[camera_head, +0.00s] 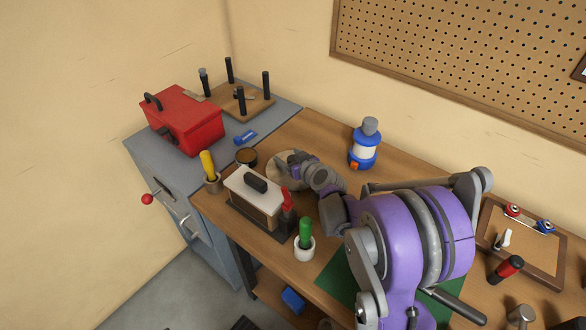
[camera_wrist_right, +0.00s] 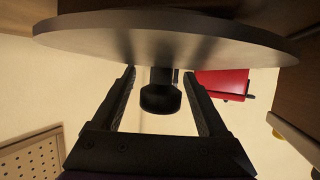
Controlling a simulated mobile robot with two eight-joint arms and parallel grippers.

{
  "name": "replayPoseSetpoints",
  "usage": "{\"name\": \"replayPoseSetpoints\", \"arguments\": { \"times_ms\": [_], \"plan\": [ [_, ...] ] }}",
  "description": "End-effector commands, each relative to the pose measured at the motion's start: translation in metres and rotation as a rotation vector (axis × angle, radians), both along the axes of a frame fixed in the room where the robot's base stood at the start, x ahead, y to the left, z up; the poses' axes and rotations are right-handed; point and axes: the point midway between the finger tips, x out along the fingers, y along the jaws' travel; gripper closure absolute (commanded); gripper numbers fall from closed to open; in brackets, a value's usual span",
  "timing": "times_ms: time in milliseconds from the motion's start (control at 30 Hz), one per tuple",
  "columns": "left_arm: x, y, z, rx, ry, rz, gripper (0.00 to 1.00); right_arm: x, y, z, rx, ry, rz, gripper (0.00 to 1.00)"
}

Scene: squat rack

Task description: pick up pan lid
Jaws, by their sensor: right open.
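The pan lid is a flat round disc with a black knob. In the head view the pan lid (camera_head: 276,174) lies on the wooden workbench, partly hidden by my right gripper (camera_head: 287,161). In the right wrist view the lid (camera_wrist_right: 165,38) spans the top of the picture, with its black knob (camera_wrist_right: 160,98) pointing down in the picture. My right gripper (camera_wrist_right: 159,78) is open, with a finger on each side of the knob and a visible gap at both sides. My left gripper is not in view.
A red toolbox (camera_head: 190,122) sits on the grey cabinet.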

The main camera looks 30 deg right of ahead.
Motion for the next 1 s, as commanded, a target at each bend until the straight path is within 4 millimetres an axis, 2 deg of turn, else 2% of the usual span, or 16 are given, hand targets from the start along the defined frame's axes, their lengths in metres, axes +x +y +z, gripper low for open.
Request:
{"name": "replayPoseSetpoints", "arguments": {
  "times_ms": [233,667,1000],
  "plan": [
    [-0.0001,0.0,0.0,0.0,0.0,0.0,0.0,0.0015,0.0001,-0.0007,0.0,0.0,0.0,0.23],
    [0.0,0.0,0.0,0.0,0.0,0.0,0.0,0.0013,0.0002,-0.0007,0.0,0.0,0.0,1.0],
    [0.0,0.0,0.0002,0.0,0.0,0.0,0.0,0.0013,0.0001,0.0003,0.0,0.0,0.0,1.0]
  ]
}}
